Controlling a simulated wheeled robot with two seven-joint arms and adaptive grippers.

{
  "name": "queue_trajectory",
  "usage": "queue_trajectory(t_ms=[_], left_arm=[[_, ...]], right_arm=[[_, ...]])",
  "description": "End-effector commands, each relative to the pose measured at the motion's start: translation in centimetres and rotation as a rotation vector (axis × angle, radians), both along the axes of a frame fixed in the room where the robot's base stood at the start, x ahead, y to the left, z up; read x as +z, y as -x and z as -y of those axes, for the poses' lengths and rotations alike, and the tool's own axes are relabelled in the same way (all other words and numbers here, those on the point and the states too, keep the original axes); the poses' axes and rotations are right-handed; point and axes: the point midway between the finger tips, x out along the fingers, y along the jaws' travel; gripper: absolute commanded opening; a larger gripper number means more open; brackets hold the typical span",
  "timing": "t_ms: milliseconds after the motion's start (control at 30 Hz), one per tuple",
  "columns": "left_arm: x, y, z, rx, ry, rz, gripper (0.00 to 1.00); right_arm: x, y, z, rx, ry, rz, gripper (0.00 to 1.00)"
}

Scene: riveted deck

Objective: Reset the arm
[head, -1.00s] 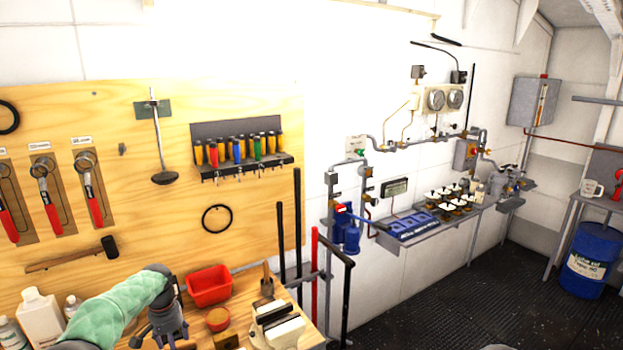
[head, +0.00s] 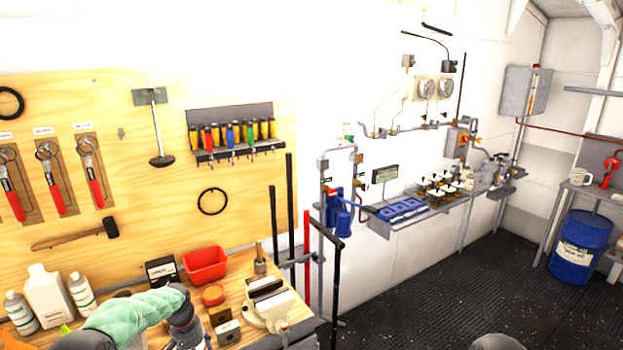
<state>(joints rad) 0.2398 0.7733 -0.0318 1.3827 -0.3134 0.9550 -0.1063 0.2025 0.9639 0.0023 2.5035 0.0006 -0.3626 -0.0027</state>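My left arm, in a green sleeve, comes in at the bottom left over the wooden workbench (head: 275,318). Its dark grey gripper (head: 192,338) is at the bottom edge of the head view, just left of a small box on the bench. The fingertips are cut off or too small to make out, so I cannot tell if it is open or shut. I see nothing held in it. My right gripper is not in view.
The bench holds a red bin (head: 206,266), a vise (head: 268,303), a black box (head: 162,271) and white bottles (head: 48,298). Tools hang on the wooden board (head: 250,190) behind. Right of the bench, the dark floor (head: 430,290) is open up to a blue drum (head: 580,246).

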Motion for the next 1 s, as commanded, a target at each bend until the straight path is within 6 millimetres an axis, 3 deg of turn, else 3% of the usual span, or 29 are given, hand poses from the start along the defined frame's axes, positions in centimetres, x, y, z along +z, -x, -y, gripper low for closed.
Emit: queue_trajectory(t_ms=[167,267,400,600,800,900,1000], left_arm=[[-5.4,2.1,4.0,-0.008,0.058,-0.002,0.67],[-9.2,4.4,7.1,-0.003,0.104,-0.002,0.67],[-14.8,9.4,12.4,0.025,0.177,-0.004,0.67],[-20.3,18.5,18.5,0.098,0.250,-0.015,0.67],[-22.4,27.5,22.0,0.183,0.273,-0.033,0.67],[-22.6,30.6,22.7,0.211,0.271,-0.037,0.67],[-22.5,32.3,23.0,0.229,0.268,-0.040,0.67]], right_arm=[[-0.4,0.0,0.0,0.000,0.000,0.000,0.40],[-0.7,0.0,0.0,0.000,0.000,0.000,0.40],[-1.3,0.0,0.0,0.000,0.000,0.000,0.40],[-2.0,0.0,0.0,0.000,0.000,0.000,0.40],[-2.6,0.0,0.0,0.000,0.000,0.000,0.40],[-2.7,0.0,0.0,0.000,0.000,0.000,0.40],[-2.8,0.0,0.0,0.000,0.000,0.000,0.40]])
